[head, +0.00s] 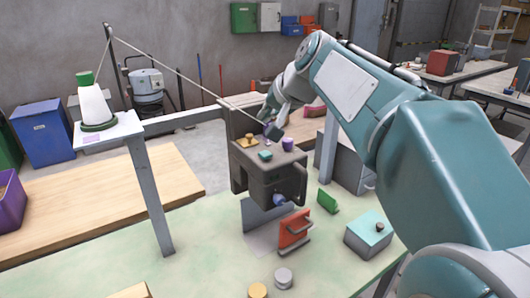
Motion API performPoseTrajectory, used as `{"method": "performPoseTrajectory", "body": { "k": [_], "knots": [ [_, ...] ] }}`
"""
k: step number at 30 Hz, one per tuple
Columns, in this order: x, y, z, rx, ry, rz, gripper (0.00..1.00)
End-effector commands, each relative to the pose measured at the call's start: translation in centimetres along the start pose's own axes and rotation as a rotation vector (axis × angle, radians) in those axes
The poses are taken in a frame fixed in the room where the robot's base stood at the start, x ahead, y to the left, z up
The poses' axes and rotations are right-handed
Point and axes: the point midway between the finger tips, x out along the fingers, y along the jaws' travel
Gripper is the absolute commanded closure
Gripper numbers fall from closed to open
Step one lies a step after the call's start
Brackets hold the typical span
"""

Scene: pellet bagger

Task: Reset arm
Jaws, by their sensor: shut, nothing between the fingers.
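My teal and grey arm reaches in from the right edge to the middle of the head view. At its end, my gripper (273,130) is shut and empty, just above the back of the dark grey machine (268,166). It is small in the picture, and I cannot tell whether it touches the machine. On the machine's top are a yellow knob (247,140), a teal button (265,155) and a purple knob (288,144). A blue round part (279,198) is on its front.
The machine stands over a pale green table (200,262) with a red-orange block (294,228), a green piece (327,201) and a teal-topped box (368,235). A white cone spool (95,105) sits on a stand at left, with a thread running toward the machine. The table's front left is mostly clear.

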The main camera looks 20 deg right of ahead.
Motion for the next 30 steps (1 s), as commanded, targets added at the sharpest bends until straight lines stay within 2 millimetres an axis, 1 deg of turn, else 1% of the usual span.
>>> {"method": "performPoseTrajectory", "body": {
  "k": [5,7,8,10,11,14,15,17,18,20,21,23,24,27,30],
  "knots": [
    [0.0,0.0,0.0,0.000,0.000,0.000,1.00],
    [-0.1,0.1,0.4,-0.005,-0.002,0.005,1.00],
    [-0.3,0.2,0.8,-0.011,-0.005,0.010,1.00],
    [-0.8,0.6,2.5,-0.032,-0.015,0.031,1.00],
    [-1.1,0.9,3.6,-0.045,-0.021,0.045,1.00],
    [-2.2,2.3,7.8,-0.104,-0.047,0.097,1.00],
    [-2.5,3.0,9.6,-0.129,-0.058,0.120,1.00],
    [-3.0,4.1,12.2,-0.167,-0.073,0.151,1.00],
    [-3.4,4.9,14.0,-0.193,-0.084,0.172,1.00],
    [-3.8,6.2,16.7,-0.232,-0.101,0.204,1.00],
    [-4.0,7.1,18.5,-0.260,-0.112,0.224,1.00],
    [-4.3,8.6,21.1,-0.303,-0.128,0.254,1.00],
    [-4.4,9.6,22.7,-0.329,-0.139,0.273,1.00],
    [-4.5,11.8,26.2,-0.387,-0.161,0.311,1.00],
    [-4.5,13.3,28.4,-0.426,-0.176,0.336,1.00]
  ]
}}
